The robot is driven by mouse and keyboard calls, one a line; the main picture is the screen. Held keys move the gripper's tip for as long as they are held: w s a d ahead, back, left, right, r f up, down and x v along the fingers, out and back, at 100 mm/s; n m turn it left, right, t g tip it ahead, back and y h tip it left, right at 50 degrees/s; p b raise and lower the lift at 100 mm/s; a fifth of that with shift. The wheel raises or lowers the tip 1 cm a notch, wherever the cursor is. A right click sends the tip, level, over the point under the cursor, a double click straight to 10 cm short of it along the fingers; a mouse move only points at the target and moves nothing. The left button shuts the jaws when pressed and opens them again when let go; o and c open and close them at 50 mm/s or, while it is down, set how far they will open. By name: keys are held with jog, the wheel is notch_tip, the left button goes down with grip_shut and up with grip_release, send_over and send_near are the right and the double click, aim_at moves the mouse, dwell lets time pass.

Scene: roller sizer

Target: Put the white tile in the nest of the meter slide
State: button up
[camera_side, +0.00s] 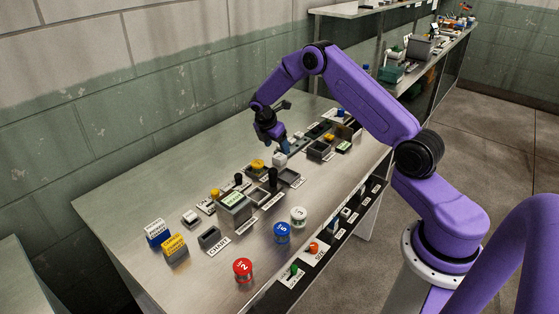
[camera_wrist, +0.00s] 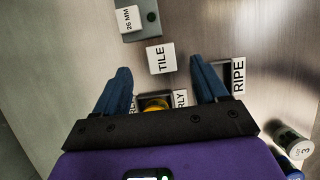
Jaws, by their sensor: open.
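A white tile (camera_wrist: 160,58) marked TILE lies in the wrist view just beyond and between my fingertips. In the side view a small white block (camera_side: 280,160), which looks like the same tile, is close below my gripper (camera_side: 284,148). My gripper (camera_wrist: 161,68) is open, its two dark blue fingers spread wide with nothing between the tips. A grey plate (camera_wrist: 134,30) marked 26 MM, with a dark round spot, is at the top of the wrist view. It may be the meter slide; I cannot make out its nest.
A yellow knob (camera_wrist: 155,104) is near my gripper's body, and a tray marked RIPE (camera_wrist: 226,71) is beside the right finger. Red (camera_side: 243,269), blue (camera_side: 282,232) and white (camera_side: 299,216) cans stand toward the front edge.

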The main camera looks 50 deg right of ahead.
aim_at(281, 155)
jog(key=shift+x, duration=2.75)
jog(key=c, duration=1.2)
jog(key=shift+c, duration=0.4)
jog(key=shift+r, duration=0.15)
